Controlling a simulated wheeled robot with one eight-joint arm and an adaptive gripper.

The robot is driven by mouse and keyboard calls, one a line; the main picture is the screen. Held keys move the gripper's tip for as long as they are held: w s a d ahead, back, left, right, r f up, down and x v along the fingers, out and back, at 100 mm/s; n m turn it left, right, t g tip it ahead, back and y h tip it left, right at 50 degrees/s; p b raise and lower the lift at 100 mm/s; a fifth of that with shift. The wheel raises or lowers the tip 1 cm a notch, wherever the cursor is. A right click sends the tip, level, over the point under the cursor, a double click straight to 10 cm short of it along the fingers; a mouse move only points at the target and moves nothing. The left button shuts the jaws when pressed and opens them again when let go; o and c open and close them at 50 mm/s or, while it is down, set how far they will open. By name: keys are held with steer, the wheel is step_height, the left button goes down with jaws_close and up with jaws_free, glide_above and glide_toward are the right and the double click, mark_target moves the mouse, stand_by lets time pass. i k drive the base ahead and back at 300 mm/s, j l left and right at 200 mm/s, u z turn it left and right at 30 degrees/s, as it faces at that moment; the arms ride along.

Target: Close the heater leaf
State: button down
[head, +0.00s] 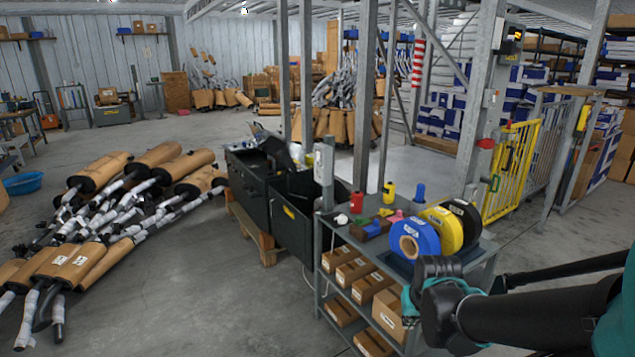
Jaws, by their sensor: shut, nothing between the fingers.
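I cannot pick out a heater or its leaf with certainty in the head view. A yellow barred gate leaf (510,172) stands upright at the right, beside a grey post with a red switch. Two black metal bins (291,222) stand near the middle, with dark items at their tops. My black and teal arm reaches in from the right edge and bends in front of the grey cart. No fingertips of my gripper show in this view.
A grey cart (331,262) carries blue and yellow tape rolls, small bottles and cardboard boxes, close to my arm. Mufflers (110,170) lie heaped on the left floor. Steel posts (364,100) rise behind the bins. Open floor (185,290) lies between the heap and the cart.

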mark_target(275, 145)
steer(key=i+j, duration=0.2)
steer(key=j, duration=0.2)
steer(key=i+j, duration=0.15)
steer(key=j, duration=0.2)
steer(key=i+j, duration=0.2)
steer(key=j, duration=0.2)
steer(key=i+j, duration=0.15)
steer(key=j, duration=0.25)
steer(key=i+j, duration=0.2)
steer(key=j, duration=0.15)
steer(key=i+j, duration=1.55)
